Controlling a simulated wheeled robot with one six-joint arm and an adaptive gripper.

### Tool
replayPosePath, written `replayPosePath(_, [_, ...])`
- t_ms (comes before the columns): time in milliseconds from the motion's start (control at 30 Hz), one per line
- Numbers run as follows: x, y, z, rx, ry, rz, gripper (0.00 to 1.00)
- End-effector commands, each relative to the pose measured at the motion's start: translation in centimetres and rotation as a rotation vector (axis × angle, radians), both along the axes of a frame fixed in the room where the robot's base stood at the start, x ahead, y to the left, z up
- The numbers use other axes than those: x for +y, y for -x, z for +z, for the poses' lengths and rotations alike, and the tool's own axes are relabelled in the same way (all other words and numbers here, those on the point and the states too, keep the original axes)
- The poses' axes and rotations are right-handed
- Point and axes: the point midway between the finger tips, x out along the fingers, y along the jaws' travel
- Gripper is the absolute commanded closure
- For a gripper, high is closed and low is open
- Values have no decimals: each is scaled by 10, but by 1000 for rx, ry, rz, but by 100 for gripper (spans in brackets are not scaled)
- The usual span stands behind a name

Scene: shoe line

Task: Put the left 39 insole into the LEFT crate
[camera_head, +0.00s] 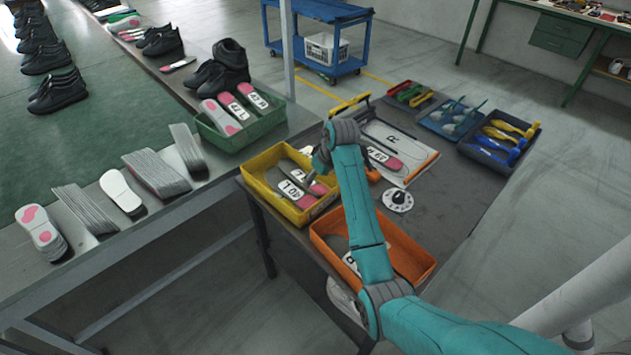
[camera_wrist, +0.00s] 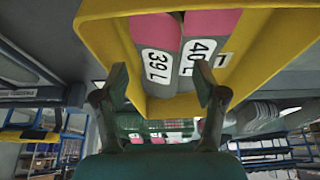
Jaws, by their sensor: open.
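The 39 L insole (camera_wrist: 158,28), with a pink end and white label, lies inside the yellow crate (camera_wrist: 100,48) in the wrist view. A 40 L insole (camera_wrist: 210,22) lies beside it, to its right. In the head view the yellow crate (camera_head: 268,197) stands at the table's left end with labelled insoles in it; their numbers are hard to read there. My gripper (camera_wrist: 162,78) is open, its fingers apart with nothing between them, close to the crate's end wall. In the head view my wrist is over the crate's right side, and the fingertips are hard to make out.
An orange crate (camera_head: 425,268) with insoles is partly behind my arm. A green crate (camera_head: 243,138) with labelled pink insoles stands on the bench beyond the yellow one.

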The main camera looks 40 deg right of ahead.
Motion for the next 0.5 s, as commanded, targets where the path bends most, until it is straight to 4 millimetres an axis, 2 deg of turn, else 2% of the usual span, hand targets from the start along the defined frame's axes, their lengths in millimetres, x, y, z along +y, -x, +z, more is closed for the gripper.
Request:
replayPosePath(100, [-1, 9, 25, -5, 2, -1, 29])
replayPosePath(300, [-2, 25, 62, -3, 1, -2, 29])
replayPosePath(500, [-2, 35, 86, -1, 1, -1, 29])
